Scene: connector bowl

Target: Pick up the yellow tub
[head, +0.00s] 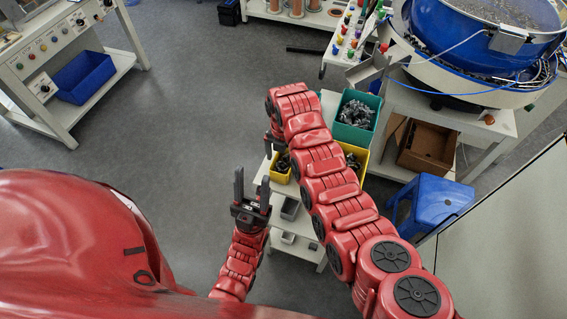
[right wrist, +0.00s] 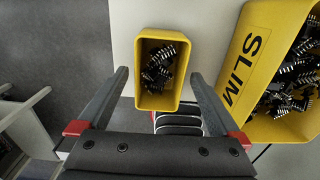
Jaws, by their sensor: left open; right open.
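A small yellow tub (right wrist: 157,103) holding dark metal connectors stands on a pale surface in the right wrist view. My right gripper (right wrist: 160,76) is open, with one finger on each side of the tub's near part and nothing gripped. In the head view the small tub (head: 281,178) is partly hidden by my right arm. My left gripper (head: 252,180) is open and empty, to the left of the small shelf unit and pointing away from me.
A teal bin (head: 368,124) of metal parts stands behind the larger yellow bin. Grey bins (head: 290,208) sit lower on the shelf unit. A blue stool (head: 437,203) and a bowl feeder (head: 470,70) are at the right. Open floor (head: 190,100) lies to the left.

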